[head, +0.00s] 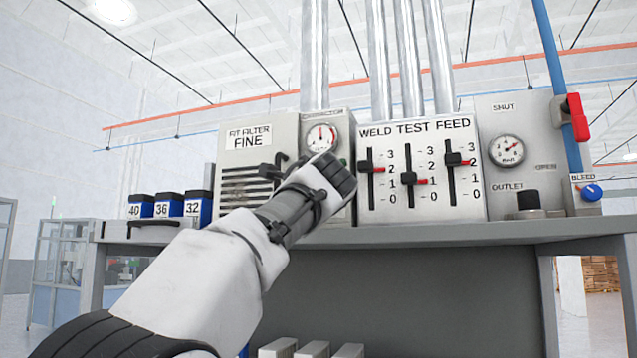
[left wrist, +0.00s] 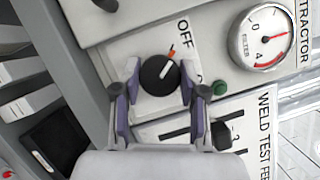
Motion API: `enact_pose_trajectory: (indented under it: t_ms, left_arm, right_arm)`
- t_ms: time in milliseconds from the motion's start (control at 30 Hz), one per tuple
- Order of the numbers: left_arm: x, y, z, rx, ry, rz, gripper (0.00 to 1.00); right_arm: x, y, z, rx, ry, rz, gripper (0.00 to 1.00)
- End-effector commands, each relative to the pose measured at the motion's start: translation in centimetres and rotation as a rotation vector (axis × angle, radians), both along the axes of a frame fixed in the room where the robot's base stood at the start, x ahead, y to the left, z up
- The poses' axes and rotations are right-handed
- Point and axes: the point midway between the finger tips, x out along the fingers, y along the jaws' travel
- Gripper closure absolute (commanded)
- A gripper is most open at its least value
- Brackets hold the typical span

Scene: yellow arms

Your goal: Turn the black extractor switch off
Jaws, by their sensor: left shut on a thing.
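The black extractor switch (left wrist: 155,82) is a round knob with a white pointer line, on a pale plate in the left wrist view. An orange mark (left wrist: 171,52) and the printed word OFF lie beside it. The white line slants roughly toward the orange mark. My left gripper (left wrist: 160,80) has a finger on each side of the knob and is shut on it. In the head view my left gripper (head: 325,178) is in front of the extractor panel (head: 340,127) and hides the switch. My right gripper is not in view.
The filter gauge (head: 321,137) and a green button (left wrist: 220,88) are close to the gripper. The weld test feed panel (head: 425,205) with three sliders stands right of it. A hooked dark handle (head: 276,164) is on the left. Numbered blue-black boxes (head: 168,206) stand farther left.

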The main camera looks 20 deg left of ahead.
Motion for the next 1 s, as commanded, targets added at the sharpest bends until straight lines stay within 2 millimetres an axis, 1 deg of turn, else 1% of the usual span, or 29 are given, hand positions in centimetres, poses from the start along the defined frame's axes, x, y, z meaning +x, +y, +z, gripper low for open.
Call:
enact_pose_trajectory:
  t_ms: [33, 233, 767, 800, 833, 867, 1000]
  left_arm:
    - [0.15, -0.06, 0.02, -0.024, 0.007, 0.000, 0.93]
    - [0.13, -0.05, -0.10, -0.097, 0.008, 0.001, 0.93]
    - [0.11, -0.02, -0.24, -0.128, 0.008, 0.000, 0.93]
    - [0.11, -0.03, -0.23, -0.128, 0.008, 0.000, 0.51]
    - [0.11, -0.03, -0.23, -0.128, 0.008, 0.000, 0.40]
    - [0.10, -0.02, -0.22, -0.128, 0.008, 0.000, 0.33]
    - [0.06, -0.02, -0.13, -0.126, 0.006, 0.001, 0.33]
  right_arm:
    - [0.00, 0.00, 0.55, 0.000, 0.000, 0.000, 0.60]
    - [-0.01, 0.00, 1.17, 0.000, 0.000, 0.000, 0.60]
    - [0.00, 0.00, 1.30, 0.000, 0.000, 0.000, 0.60]
    - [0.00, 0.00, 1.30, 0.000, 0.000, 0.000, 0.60]
    - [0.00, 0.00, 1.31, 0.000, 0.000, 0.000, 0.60]
    - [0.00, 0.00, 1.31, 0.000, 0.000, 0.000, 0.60]
    - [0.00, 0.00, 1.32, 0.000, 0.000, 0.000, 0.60]
